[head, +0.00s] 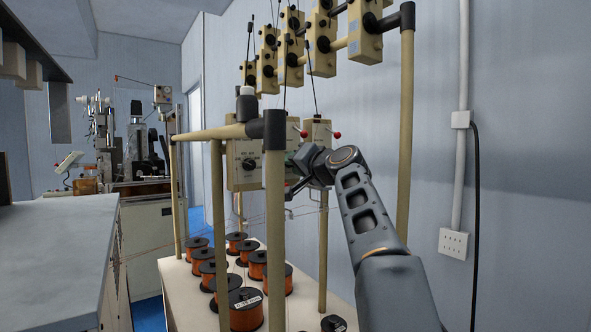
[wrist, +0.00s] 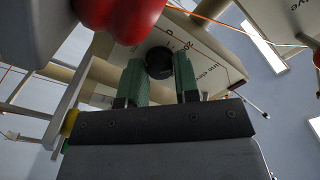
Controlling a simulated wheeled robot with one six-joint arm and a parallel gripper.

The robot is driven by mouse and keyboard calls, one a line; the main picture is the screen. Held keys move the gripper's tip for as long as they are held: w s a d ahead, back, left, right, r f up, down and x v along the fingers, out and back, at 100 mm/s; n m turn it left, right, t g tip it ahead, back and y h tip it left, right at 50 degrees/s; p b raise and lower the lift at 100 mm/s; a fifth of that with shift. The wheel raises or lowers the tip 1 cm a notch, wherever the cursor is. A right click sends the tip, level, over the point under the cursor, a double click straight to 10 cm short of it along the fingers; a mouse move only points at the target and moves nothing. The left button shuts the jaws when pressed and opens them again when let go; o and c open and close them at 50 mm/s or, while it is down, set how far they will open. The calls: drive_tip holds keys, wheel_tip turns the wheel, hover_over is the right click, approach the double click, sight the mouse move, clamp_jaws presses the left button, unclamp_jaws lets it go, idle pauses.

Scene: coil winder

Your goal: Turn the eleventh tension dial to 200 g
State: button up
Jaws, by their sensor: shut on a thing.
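In the wrist view, a round black tension dial (wrist: 159,61) sits on a beige panel (wrist: 208,66) with printed marks. The two green finger pads of my gripper (wrist: 160,74) stand on either side of the dial, shut on it. The dial's pointer and its exact setting cannot be read. In the head view, my gripper (head: 303,170) is at the front of a row of beige tension boxes, and it hides the dial it holds. Another tension box (head: 243,160) with a black dial (head: 249,164) shows to the left.
A beige post (head: 275,220) and rail (head: 215,133) of the frame stand close to the left of my gripper. Red balls on levers (head: 337,135) jut out nearby; a large red shape (wrist: 120,15) fills the wrist view's top. Copper wire spools (head: 246,308) stand below.

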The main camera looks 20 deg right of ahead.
drive_tip(key=shift+n, duration=0.5)
drive_tip(key=o, duration=0.9)
drive_tip(key=s+d+b, duration=0.1)
drive_tip(key=s, duration=0.3)
drive_tip(key=s+b, duration=0.1)
drive_tip(key=s, duration=0.4)
drive_tip(key=s+d+b, duration=0.1)
drive_tip(key=s, duration=0.3)
drive_tip(key=shift+s+d+b, duration=0.25)
drive_tip(key=shift+d+b, duration=0.05)
drive_tip(key=shift+b, duration=0.1)
drive_tip(key=shift+a, duration=0.1)
